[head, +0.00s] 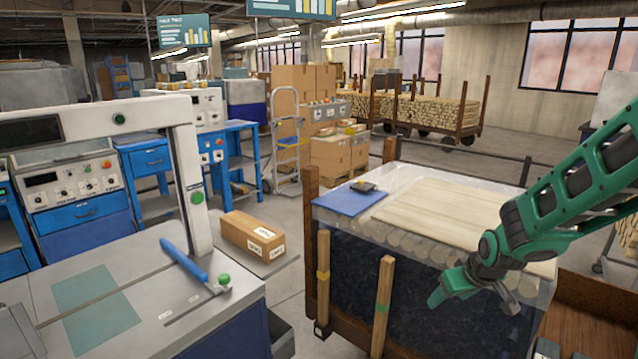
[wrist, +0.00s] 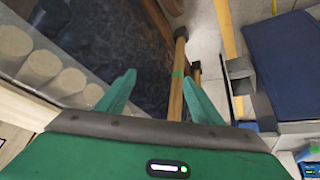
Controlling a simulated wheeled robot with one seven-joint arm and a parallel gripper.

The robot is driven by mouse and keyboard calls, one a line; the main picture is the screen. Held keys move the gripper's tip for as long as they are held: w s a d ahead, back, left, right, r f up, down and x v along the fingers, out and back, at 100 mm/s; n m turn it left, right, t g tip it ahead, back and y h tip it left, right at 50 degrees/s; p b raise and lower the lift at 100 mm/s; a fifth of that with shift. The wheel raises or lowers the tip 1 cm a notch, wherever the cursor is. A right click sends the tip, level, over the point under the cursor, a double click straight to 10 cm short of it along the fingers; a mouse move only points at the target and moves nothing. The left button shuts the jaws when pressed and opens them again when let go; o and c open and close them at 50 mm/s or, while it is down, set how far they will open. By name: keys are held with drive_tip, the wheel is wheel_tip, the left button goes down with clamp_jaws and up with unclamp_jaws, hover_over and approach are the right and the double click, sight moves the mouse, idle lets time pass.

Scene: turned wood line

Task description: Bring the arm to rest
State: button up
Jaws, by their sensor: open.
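My green gripper (head: 475,300) hangs at the right of the head view, in front of the wrapped stack of turned wood (head: 415,245). Its two fingers are spread apart with nothing between them. In the wrist view, my gripper (wrist: 157,80) shows both green fingers apart and empty. Past them are the dark side of the stack and a wooden post (wrist: 177,70) with a green band. I cannot tell how far the fingers are from the stack's edge. My arm reaches in from the right edge of the head view.
A blue folder (head: 350,198) and a small dark tray (head: 363,186) lie on the stack. A cutting bench (head: 130,305) with a blue-handled lever stands at the left, a cardboard box (head: 252,235) beyond it. A brown wooden surface (head: 585,335) is at lower right.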

drive_tip(key=s+d+r+m+g+h, duration=0.1)
drive_tip(key=s+d+r+m, duration=0.2)
drive_tip(key=s, duration=0.4)
drive_tip(key=s+d+r+m+g+h, duration=0.1)
drive_tip(key=s+d+r+g, duration=0.15)
drive_tip(key=s+d, duration=0.4)
drive_tip(key=s+r+m+g+y, duration=0.1)
drive_tip(key=s+r+m, duration=0.1)
drive_tip(key=s, duration=0.7)
drive_tip(key=s+a+r+m+g, duration=0.1)
drive_tip(key=s+r+m, duration=0.1)
drive_tip(key=s, duration=0.8)
drive_tip(key=shift+s+r+m+y, duration=0.15)
drive_tip(key=shift+s+m+y, duration=0.05)
drive_tip(key=shift+m+y, duration=0.2)
drive_tip(key=shift+a, duration=0.1)
drive_tip(key=shift+w+f+g, duration=0.25)
drive_tip(key=shift+w, duration=0.4)
